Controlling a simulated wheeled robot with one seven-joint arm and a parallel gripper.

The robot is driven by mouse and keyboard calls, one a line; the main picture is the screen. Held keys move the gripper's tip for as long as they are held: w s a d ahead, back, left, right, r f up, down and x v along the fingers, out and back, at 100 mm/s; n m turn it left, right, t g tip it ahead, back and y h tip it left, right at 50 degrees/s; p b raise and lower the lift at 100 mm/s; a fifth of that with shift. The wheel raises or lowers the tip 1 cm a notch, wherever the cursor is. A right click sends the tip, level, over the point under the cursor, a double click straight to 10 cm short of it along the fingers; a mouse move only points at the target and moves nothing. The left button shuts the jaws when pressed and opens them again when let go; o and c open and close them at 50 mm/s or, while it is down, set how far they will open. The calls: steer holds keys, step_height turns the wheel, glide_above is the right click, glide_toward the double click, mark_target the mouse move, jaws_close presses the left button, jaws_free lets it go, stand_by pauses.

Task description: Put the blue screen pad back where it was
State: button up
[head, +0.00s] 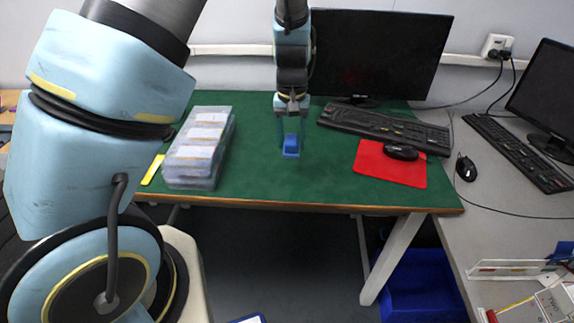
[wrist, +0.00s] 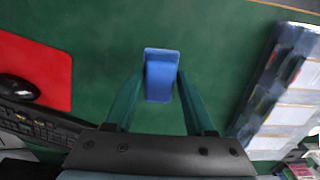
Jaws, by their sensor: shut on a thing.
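The blue screen pad (head: 291,145) is a small blue block at the middle of the green table. My gripper (head: 291,138) points down over the table with its fingers on either side of the pad. In the wrist view the blue pad (wrist: 161,78) lies between the two fingertips of my gripper (wrist: 160,82), which is shut on it. I cannot tell whether the pad touches the table or hangs just above it.
A stack of clear plastic cases (head: 198,150) stands left of the gripper, beside a yellow strip (head: 153,170). A red mouse mat (head: 385,172) with a black mouse (head: 401,152), a keyboard (head: 385,127) and a monitor (head: 380,55) are to the right. The green table (head: 290,185) is clear in front.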

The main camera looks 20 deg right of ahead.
mark_target(291, 138)
step_height(291, 138, down, 8)
steer(key=shift+r+p, duration=0.1)
steer(key=shift+p, duration=0.7)
steer(key=o, duration=1.2)
step_height(291, 138, up, 12)
steer(key=b, duration=0.3)
steer(key=s+a+r+n, duration=0.2)
steer(key=a+r, duration=0.1)
steer(key=a, duration=1.2)
steer(key=s+a+r+n+t, duration=0.1)
steer(key=s+a+r, duration=0.1)
steer(key=a, duration=1.3)
steer(key=shift+r+n+t, duration=0.3)
steer(key=shift+r+n, duration=0.1)
steer(key=shift+r, duration=0.15)
steer(key=shift+a, duration=0.1)
